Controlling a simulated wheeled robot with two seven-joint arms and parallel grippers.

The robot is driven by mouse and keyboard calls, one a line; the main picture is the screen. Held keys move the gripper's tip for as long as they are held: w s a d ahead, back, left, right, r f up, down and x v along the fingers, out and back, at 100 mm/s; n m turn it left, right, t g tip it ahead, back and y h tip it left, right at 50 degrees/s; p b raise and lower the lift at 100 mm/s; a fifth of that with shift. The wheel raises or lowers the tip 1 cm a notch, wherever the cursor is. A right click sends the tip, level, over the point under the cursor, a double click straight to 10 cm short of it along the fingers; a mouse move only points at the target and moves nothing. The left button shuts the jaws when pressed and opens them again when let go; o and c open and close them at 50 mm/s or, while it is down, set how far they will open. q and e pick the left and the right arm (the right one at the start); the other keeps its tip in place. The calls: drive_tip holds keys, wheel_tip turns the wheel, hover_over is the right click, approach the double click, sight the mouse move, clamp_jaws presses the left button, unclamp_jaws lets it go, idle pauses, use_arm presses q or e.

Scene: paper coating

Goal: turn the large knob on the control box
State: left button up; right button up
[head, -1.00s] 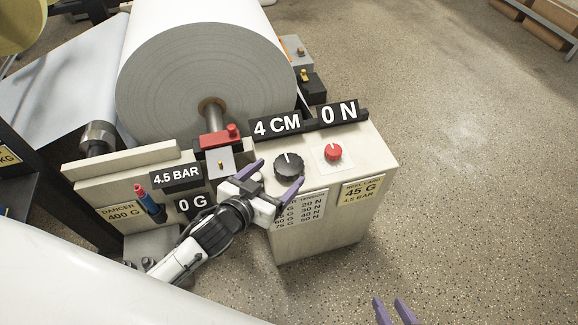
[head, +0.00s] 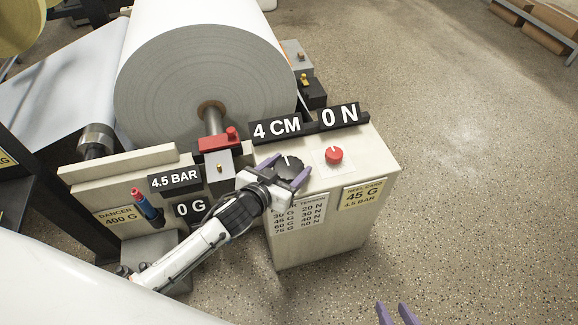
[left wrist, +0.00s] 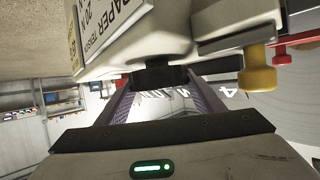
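The large black knob (head: 288,165) is on top of the beige control box (head: 345,232), its white pointer mark toward the back. My left gripper (head: 294,163) is at the knob, one purple finger on each side. The left wrist view shows the dark knob (left wrist: 160,76) between the tips of the spread fingers (left wrist: 160,90). I cannot tell whether they touch it. My right gripper (head: 398,314) shows only two parted purple fingertips at the bottom edge.
A large paper roll (head: 205,85) stands behind the box. To the left are a panel with a "4.5 BAR" sign (head: 175,180), a "0 G" sign (head: 191,209) and a red-blue regulator (head: 147,205). The floor (head: 460,180) to the right is clear.

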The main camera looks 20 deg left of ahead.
use_arm(q)
drive_tip(key=shift+r, duration=0.1)
drive_tip(key=shift+a+r+m+g+h+p, duration=0.15)
drive_tip(key=shift+m+g+h+p, duration=0.15)
drive_tip(key=shift+m+h+p, duration=0.7)
drive_tip(key=shift+w+a+m+g+h+p, duration=0.1)
drive_tip(key=shift+m+g+h+p, duration=0.4)
drive_tip(key=shift+m+h+p, duration=0.35)
drive_tip(key=shift+m+g+h, duration=0.5)
drive_tip(key=shift+m+h, duration=0.25)
drive_tip(key=m+g+h+b, duration=0.2)
drive_tip(key=m, duration=0.1)
drive_tip(key=shift+f+g+h, duration=0.25)
drive_tip(key=shift+g+h, duration=0.05)
drive_tip(key=shift+h, duration=0.1)
drive_tip(key=shift+m+g+h+b, duration=0.4)
drive_tip(key=shift+m+g+b, duration=0.2)
drive_tip(key=shift+m, duration=0.1)
